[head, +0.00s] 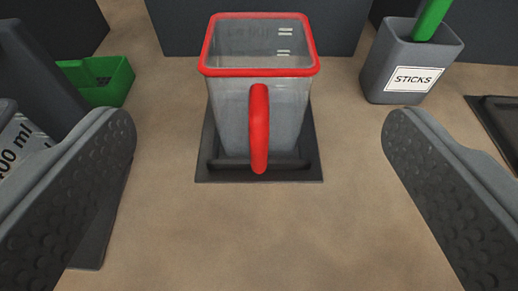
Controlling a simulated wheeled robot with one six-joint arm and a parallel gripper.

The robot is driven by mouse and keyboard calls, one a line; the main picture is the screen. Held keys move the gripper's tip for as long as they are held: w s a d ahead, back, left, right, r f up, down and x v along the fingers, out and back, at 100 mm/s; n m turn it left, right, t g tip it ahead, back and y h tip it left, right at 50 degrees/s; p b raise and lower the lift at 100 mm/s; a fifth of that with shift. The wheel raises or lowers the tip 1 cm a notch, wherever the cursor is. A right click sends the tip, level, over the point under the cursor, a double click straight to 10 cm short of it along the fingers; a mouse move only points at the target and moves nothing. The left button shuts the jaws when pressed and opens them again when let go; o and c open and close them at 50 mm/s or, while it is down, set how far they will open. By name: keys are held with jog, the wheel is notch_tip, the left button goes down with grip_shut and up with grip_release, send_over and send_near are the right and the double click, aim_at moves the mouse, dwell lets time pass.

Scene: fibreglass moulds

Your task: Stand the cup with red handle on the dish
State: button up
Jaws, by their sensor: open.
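The cup with the red handle (232,115) is a clear, square measuring cup with a red rim. It is upright at the centre, on a dark, shallow square dish (225,172). Its red handle faces me and hides part of the cup's front and the dish's front edge. My gripper (259,125) is open, with one grey finger on each side of the picture. The fingers are nearer to me than the cup, with wide gaps on both sides, and touch nothing that I can see.
A grey holder labelled STICKS (405,75) with a green stick stands at the back right. A dark shallow tray (500,118) lies at the right edge. A green container (105,82) and a partly cut-off container marked ml (20,140) are at left. The front centre is clear.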

jog(key=shift+s+r, duration=0.15)
jog(key=shift+s, duration=0.3)
jog(key=s+r+t, duration=0.1)
jog(key=s+r, duration=0.4)
jog(key=s, duration=0.5)
jog(key=s+r, duration=0.4)
jog(key=s, duration=0.7)
jog(key=s+t, duration=0.1)
jog(key=s, duration=1.8)
jog(key=shift+s+r+t, duration=0.2)
jog(key=shift+s+t, duration=0.1)
jog(key=shift+t, duration=0.1)
